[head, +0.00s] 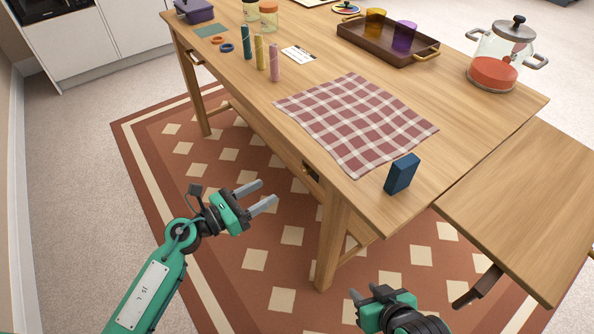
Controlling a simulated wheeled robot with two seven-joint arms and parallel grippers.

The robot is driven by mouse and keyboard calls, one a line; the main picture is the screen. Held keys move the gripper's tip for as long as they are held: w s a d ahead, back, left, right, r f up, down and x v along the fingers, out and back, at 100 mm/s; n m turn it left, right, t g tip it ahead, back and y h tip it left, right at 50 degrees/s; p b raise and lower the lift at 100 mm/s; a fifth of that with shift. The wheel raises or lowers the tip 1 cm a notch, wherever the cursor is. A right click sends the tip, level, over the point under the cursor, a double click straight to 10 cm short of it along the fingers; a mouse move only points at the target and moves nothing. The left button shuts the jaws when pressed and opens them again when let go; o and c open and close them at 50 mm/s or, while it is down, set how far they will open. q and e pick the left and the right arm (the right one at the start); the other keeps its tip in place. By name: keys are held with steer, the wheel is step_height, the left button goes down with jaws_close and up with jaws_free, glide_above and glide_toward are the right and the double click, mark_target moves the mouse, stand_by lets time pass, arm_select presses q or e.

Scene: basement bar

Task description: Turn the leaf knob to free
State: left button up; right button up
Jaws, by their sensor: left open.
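The wooden table's leaf (530,215) sticks out at the right, next to the main top with a seam between them. A dark brown handle-like part (478,288) shows under the leaf's near edge; it may be the leaf knob. A small dark fitting (311,172) also sits in the table's front apron, and I cannot tell its exact shape or setting. My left gripper (269,191) is open and empty, left of the apron fitting and apart from the table. My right gripper (363,293) is low in front of the table, left of the brown part; its jaw gap is unclear.
The table top (470,120) holds a checked cloth (355,120), a dark blue block (402,174) near the front edge, a tray (350,38) with two cups, a glass pot (495,72) and several coloured cylinders. A table leg (331,240) stands between my grippers. The leaf is bare.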

mark_target(303, 171)
arm_select(q)
steer(key=x, duration=1)
steer(key=shift+w+d, duration=0.2)
steer(key=shift+d, duration=0.15)
steer(key=c, duration=1)
